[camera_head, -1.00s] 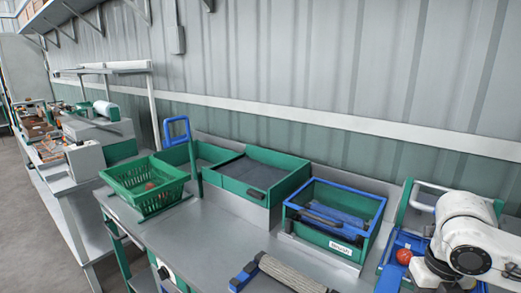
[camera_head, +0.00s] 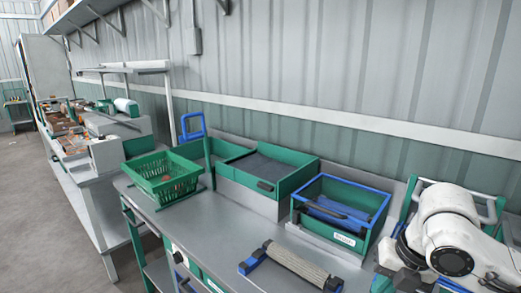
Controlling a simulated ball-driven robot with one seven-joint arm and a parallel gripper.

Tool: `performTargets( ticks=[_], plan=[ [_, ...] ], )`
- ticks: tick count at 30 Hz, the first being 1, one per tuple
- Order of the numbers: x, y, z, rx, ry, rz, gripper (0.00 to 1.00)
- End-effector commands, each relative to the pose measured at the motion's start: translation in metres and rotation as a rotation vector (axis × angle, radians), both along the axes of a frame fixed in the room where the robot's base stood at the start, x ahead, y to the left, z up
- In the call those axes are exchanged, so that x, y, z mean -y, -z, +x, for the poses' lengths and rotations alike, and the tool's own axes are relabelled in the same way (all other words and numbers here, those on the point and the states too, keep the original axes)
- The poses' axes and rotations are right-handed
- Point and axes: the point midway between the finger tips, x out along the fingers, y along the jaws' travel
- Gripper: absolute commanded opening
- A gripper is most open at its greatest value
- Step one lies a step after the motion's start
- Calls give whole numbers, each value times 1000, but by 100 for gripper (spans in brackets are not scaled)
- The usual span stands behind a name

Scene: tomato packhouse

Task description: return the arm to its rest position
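My white arm (camera_head: 448,235) is at the right edge, in front of the end of the bench. Its links and dark joint cap show, but I cannot make out gripper fingers. Whether my gripper holds anything is not shown. The arm is bent and covers much of the green and blue station behind it.
A green basket (camera_head: 151,189) with something reddish inside, a green tray with a dark floor (camera_head: 290,187) and a blue-rimmed green bin (camera_head: 331,230) stand on the grey bench (camera_head: 205,226). A roller with blue ends (camera_head: 296,264) lies at the front.

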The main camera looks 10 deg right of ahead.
Motion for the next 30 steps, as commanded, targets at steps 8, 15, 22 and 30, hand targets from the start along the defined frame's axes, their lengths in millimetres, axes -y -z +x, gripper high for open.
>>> performTargets(
  ticks=[8, 15, 22, 30],
  plan=[
    [-86, -29, 39, 135, 242, 283, 0],
    [-136, -31, 49, 112, 629, 611, 0],
    [-152, 18, 27, -55, 1083, 825, 0],
    [-143, 123, -51, -293, 1695, 839, 0]
  ],
)
